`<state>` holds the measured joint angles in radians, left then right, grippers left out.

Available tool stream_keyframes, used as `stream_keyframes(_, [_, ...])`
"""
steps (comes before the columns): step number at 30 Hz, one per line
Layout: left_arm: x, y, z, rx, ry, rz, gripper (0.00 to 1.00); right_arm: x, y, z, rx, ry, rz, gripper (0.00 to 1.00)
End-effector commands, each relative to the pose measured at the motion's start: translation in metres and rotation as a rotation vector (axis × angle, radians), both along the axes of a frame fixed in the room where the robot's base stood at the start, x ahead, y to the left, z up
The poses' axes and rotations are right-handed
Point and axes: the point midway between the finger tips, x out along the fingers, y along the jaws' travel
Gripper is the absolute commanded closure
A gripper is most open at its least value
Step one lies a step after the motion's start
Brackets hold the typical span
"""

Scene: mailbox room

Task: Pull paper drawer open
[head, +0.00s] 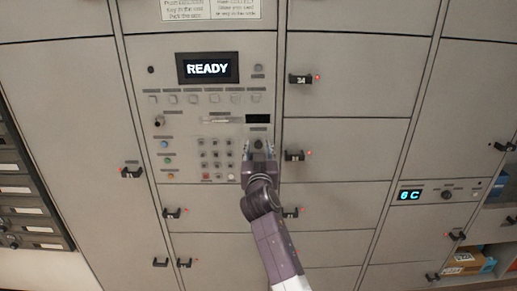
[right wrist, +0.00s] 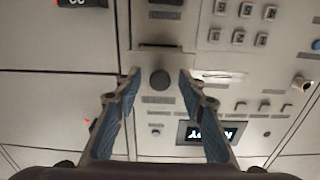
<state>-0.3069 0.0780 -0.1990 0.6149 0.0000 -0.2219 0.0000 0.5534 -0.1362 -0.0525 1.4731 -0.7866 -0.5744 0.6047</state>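A dark round knob (right wrist: 160,80) sits on a small pale panel front in the right wrist view, which looks like the paper drawer (right wrist: 162,60). In the head view the knob (head: 258,144) shows below a black slot. My right gripper (head: 258,151) is in front of it, and its arm comes up from the bottom. In the right wrist view the right gripper (right wrist: 158,74) is open, with one blue-padded finger on each side of the knob and gaps between. I cannot tell how far the fingertips are from the panel. My left gripper is not in view.
A keypad (head: 215,158) is left of the gripper, and a READY display (head: 207,68) is above. Locker doors with black handles (head: 300,79) surround the panel. Open shelves with an orange box (head: 463,262) are at lower right.

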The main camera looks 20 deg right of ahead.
Motion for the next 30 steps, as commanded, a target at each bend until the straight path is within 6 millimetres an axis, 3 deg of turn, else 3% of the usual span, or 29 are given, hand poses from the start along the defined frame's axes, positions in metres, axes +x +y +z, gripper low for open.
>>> stream_keyframes(5, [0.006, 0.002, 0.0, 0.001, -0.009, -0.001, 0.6, 0.0, 0.0, 0.015, 0.001, -0.005, 0.0, 0.63])
stream_keyframes(18, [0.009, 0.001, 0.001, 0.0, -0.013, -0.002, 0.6, 0.001, 0.0, 0.09, 0.0, -0.002, 0.0, 0.63])
stream_keyframes(30, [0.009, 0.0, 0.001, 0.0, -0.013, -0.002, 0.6, 0.001, 0.0, 0.099, 0.0, 0.001, 0.0, 0.63])
